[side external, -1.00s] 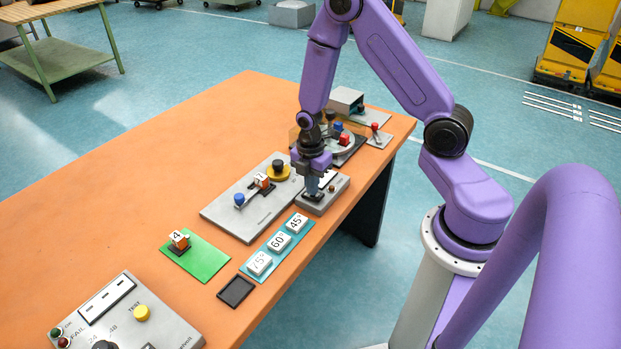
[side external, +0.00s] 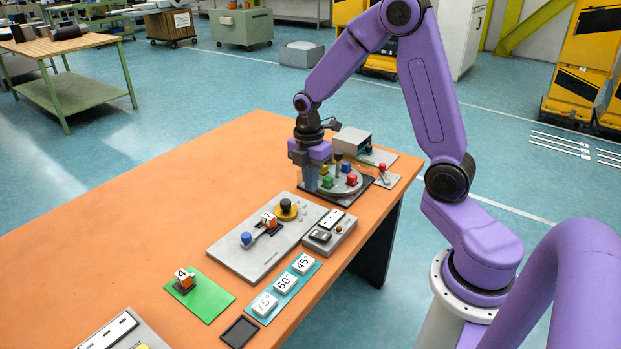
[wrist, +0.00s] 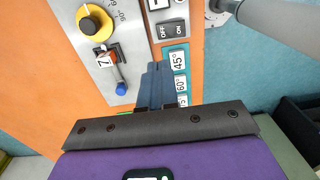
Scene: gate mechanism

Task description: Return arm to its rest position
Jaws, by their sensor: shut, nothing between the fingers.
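My gripper (side external: 312,186) is shut and empty, pointing down. In the side view it shows just left of the round turntable; its height above the table is hard to judge. Its closed blue-grey fingers also show in the wrist view (wrist: 156,78). The grey switch box (side external: 330,232) stands at the table's right edge, clear of my gripper; its OFF/ON rocker (wrist: 172,28) shows in the wrist view. Beside it lies the grey gate panel (side external: 258,250) with a yellow dial (side external: 286,211), a block marked 7 (side external: 269,220) and a blue knob (side external: 246,239).
A turntable (side external: 343,183) with several coloured blocks, a grey housing (side external: 353,140) and a red-knobbed lever (side external: 383,170) stand at the far end. Nearer are angle tiles (side external: 285,284), a green mat (side external: 208,296) with block 4 (side external: 184,276), and a black tray (side external: 239,331).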

